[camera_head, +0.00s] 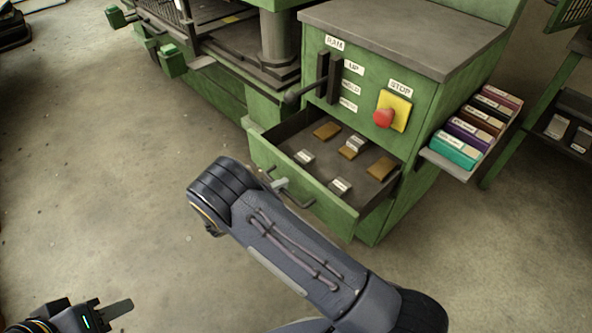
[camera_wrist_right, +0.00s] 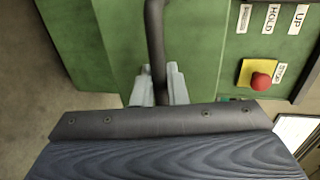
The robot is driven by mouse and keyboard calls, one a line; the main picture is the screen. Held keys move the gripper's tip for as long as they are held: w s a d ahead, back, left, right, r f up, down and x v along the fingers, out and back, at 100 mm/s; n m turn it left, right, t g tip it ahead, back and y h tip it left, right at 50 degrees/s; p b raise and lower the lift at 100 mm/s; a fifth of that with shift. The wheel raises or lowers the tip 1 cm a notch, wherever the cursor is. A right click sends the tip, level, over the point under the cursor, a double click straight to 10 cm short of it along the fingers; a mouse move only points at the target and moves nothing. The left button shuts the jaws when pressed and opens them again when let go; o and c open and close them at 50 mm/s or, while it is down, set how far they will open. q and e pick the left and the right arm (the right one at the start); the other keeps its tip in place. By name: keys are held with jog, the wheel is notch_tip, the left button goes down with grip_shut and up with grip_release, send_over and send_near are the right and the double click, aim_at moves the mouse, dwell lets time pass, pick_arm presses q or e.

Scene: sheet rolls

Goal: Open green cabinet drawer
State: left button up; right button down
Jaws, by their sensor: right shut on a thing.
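The green cabinet (camera_head: 365,85) stands at the upper right of the head view, with its drawer (camera_head: 342,219) pulled out. Several small brown and grey boxes lie inside the drawer. A dark bar handle (camera_head: 303,203) is on the drawer's front. My right gripper (camera_head: 279,184) is at this handle, partly hidden by my arm. In the right wrist view its pale fingers (camera_wrist_right: 158,92) are shut on the dark handle bar (camera_wrist_right: 154,35), one on each side. My left gripper (camera_head: 112,311) is at the lower left, away from the cabinet; its opening is unclear.
A red stop button (camera_head: 383,117) on a yellow plate and a dark lever (camera_head: 322,75) are above the drawer. A side shelf (camera_head: 452,167) with coloured boxes sticks out at right. The floor (camera_head: 130,190) left of the drawer is clear.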

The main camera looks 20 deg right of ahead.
jog(key=shift+f+v, duration=0.2)
jog(key=shift+v, duration=0.8)
jog(key=shift+f+v, duration=0.25)
jog(key=shift+v, duration=0.8)
jog(key=shift+s, duration=0.1)
jog(key=c, duration=1.6)
grip_release()
jog(key=shift+o, duration=0.2)
jog(key=p+v, duration=0.1)
jog(key=v, duration=0.7)
jog(key=shift+p, duration=0.35)
jog(key=shift+d+f, duration=0.1)
